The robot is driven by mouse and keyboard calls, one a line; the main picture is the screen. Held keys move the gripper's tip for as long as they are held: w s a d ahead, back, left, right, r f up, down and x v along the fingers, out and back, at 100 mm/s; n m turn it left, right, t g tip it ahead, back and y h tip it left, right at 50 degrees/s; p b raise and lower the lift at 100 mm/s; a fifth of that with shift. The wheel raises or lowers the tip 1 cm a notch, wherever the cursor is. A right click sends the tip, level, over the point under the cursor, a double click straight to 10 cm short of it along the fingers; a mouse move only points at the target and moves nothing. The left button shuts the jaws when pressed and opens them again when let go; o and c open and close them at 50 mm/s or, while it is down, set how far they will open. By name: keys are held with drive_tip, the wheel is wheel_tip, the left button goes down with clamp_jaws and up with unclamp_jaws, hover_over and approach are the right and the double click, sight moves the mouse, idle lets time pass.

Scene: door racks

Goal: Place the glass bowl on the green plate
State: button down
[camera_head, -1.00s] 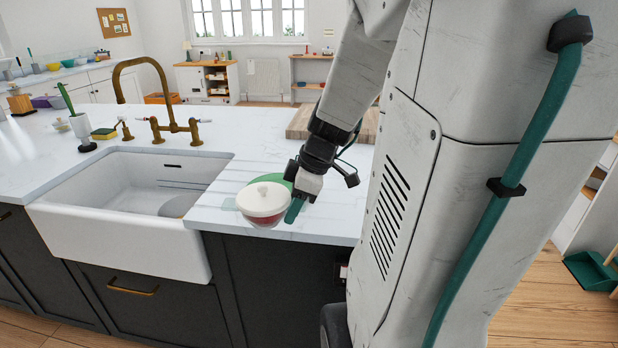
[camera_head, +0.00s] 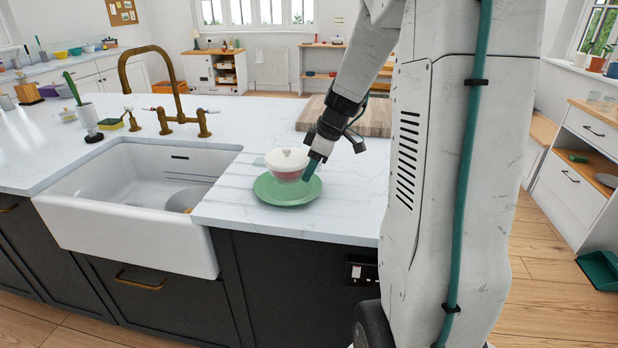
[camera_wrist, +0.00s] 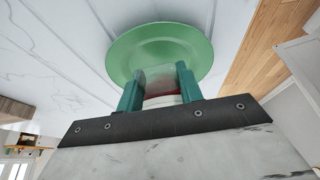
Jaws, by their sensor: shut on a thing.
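The glass bowl (camera_head: 287,175) has a see-through reddish body and a white knobbed lid (camera_head: 287,159). The green plate (camera_head: 287,197) lies flat on the white counter near its front edge. My gripper (camera_head: 311,170) comes from the upper right, with its teal fingers shut on the bowl's right side. The bowl is upright and overlaps the rear part of the plate in the head view; I cannot tell if it touches it. In the wrist view, the bowl (camera_wrist: 160,85) shows partly between the fingers, with the plate (camera_wrist: 160,36) beyond it.
A white sink (camera_head: 130,215) with a brass tap (camera_head: 180,115) is left of the plate. A wooden board (camera_head: 365,115) lies behind my gripper. The counter (camera_head: 345,205) right of the plate is clear up to its front edge.

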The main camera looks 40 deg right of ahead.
drive_tip(key=shift+w+d+f, duration=0.15)
drive_tip(key=shift+w, duration=0.25)
drive_tip(key=shift+f, duration=1.6)
drive_tip(key=shift+f, duration=0.1)
drive_tip(key=c, duration=0.9)
unclamp_jaws()
